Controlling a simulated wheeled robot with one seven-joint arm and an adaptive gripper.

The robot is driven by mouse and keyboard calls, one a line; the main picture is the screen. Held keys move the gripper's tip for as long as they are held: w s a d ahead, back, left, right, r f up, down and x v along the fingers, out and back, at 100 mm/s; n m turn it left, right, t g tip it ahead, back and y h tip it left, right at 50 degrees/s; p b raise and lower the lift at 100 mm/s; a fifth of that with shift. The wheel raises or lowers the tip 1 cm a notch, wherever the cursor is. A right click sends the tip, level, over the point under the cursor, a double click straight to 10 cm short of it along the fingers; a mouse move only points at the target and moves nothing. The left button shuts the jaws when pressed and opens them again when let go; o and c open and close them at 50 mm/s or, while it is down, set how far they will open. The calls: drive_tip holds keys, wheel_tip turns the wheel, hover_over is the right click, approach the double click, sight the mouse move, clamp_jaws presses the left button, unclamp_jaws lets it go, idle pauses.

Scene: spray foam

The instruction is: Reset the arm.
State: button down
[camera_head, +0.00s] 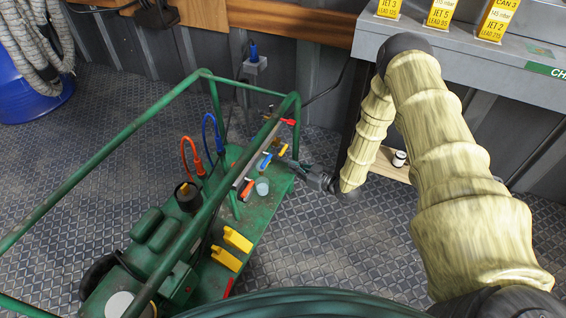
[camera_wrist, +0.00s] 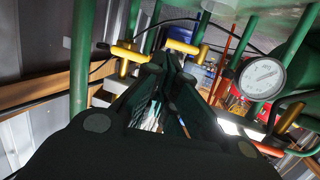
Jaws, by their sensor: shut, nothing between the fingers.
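My arm, in a pale ribbed sleeve, reaches down on the right of the head view. My gripper (camera_head: 291,163) is small and dark there, close to the green machine's panel of coloured levers. In the wrist view my gripper (camera_wrist: 174,62) fills the lower middle. Its dark fingers come together at the tips, with nothing held. The green machine (camera_head: 165,235) stands on the floor, with a tubular frame, a blue lever (camera_head: 266,161) and an orange lever (camera_head: 247,189). From the head view I cannot tell whether my fingertips touch a lever.
A grey bench (camera_head: 480,65) with yellow cards stands at the back right, over a low wooden shelf (camera_head: 392,166). A blue drum (camera_head: 30,95) with hose is at the far left. In the wrist view, green pipes (camera_wrist: 82,55) and a pressure gauge (camera_wrist: 262,79) are close by.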

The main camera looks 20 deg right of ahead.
drive_tip(key=shift+w+d+v, duration=0.25)
drive_tip(key=shift+d+v, duration=0.1)
drive_tip(key=shift+v, duration=1.95)
drive_tip(key=s+a+f+m+g+h, duration=0.2)
drive_tip(key=s+a+f+g, duration=0.15)
drive_tip(key=s, duration=0.45)
drive_tip(key=s+a+f+m+g+h, duration=0.2)
drive_tip(key=s+a+f, duration=0.25)
drive_tip(key=s, duration=0.25)
drive_tip(key=s+r+m+g+h+p, duration=0.15)
drive_tip(key=s+g, duration=0.25)
drive_tip(key=s, duration=0.9)
drive_tip(key=s+r+m+g+h, duration=0.2)
drive_tip(key=s+r+g+h, duration=0.15)
drive_tip(key=s, duration=1.05)
wheel_tip(320, 180, up, 29)
drive_tip(key=p, duration=3)
drive_tip(key=shift+w+a+r, duration=0.15)
drive_tip(key=shift+w+a, duration=0.2)
